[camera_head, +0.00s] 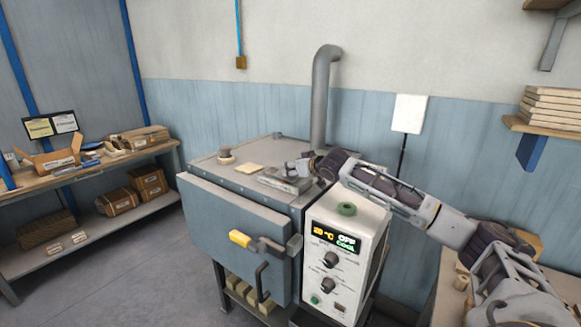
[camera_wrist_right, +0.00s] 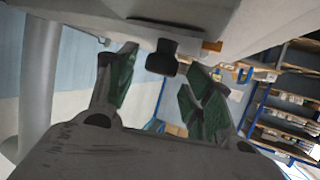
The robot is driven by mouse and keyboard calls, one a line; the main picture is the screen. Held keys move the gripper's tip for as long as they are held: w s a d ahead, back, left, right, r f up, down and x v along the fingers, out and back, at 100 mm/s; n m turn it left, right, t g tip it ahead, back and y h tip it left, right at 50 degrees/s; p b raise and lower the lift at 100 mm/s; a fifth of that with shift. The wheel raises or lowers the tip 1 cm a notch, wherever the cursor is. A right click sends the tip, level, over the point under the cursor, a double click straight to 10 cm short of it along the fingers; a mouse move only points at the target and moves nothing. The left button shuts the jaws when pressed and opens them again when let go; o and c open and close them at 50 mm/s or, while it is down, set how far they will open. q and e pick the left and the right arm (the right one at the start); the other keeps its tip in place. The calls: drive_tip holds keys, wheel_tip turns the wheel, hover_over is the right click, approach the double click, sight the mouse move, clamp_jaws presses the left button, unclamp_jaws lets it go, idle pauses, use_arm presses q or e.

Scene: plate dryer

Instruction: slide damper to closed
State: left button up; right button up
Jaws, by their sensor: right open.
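The plate dryer (camera_head: 225,225) is a blue-grey cabinet with its front door shut. On its top, beside the grey vent pipe (camera_head: 321,95), is a low grey metal housing (camera_head: 287,181) that looks like the damper. My right gripper (camera_head: 297,166) is over this housing and partly hides it. In the right wrist view, my right gripper (camera_wrist_right: 160,82) is open with green pads. A dark knob (camera_wrist_right: 162,60) shows in the gap between its fingers, and both fingers look apart from it. An orange-brown piece (camera_wrist_right: 212,46) is right of the knob. The damper's position cannot be told. My left gripper is out of view.
The white control panel (camera_head: 343,245) shows 20 °C, OFF and COOL. A round grey-brown piece (camera_head: 226,156) and a yellow pad (camera_head: 249,168) lie on the dryer top. A shelf (camera_head: 100,172) with boxes stands at left. The floor (camera_head: 130,265) before it is clear.

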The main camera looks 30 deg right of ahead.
drive_tip(key=shift+x, duration=1.35)
clamp_jaws()
